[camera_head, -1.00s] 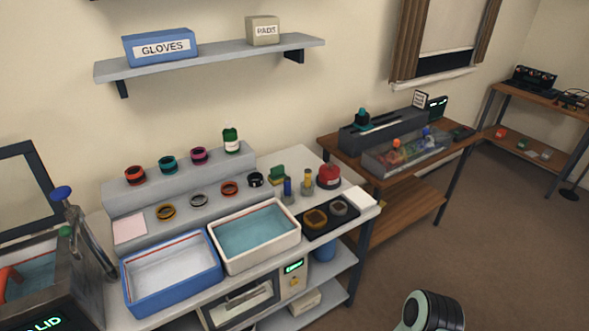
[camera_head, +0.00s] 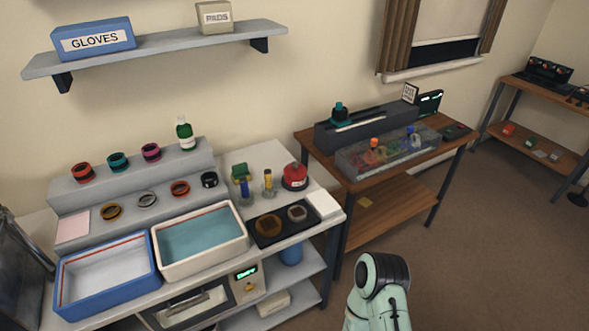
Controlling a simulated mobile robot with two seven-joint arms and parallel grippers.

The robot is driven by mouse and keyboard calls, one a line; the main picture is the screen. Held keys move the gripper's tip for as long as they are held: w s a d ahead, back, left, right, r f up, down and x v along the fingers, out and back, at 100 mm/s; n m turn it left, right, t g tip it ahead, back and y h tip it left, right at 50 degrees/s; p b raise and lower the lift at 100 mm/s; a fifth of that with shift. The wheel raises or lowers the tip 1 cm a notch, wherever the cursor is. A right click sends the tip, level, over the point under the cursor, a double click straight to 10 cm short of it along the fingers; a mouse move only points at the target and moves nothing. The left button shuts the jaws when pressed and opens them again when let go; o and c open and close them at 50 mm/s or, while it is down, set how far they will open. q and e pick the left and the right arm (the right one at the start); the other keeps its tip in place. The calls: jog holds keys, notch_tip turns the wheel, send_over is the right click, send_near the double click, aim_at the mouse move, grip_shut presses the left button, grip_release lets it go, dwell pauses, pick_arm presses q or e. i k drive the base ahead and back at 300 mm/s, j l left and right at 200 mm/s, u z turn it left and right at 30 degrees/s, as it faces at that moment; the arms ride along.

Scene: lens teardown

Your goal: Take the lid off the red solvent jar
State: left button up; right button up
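The red solvent jar (camera_head: 295,180) stands upright near the right end of the grey workbench, with a red upper part and a dark band lower down. It is small in view, and I cannot make out where its lid ends. Nothing of mine touches it. Neither of my grippers is in view. Only a mint-green and black link of my own arm shows at the bottom, right of centre, well in front of the bench.
A black tray (camera_head: 267,241), a white pad (camera_head: 323,204) and a cream basin (camera_head: 205,272) lie in front.

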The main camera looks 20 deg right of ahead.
aim_at(296, 171)
jog(key=l+u, duration=0.2)
jog(key=l, duration=1.95)
jog(key=l+z, duration=0.15)
jog(key=l, duration=0.75)
jog(key=i, duration=0.05)
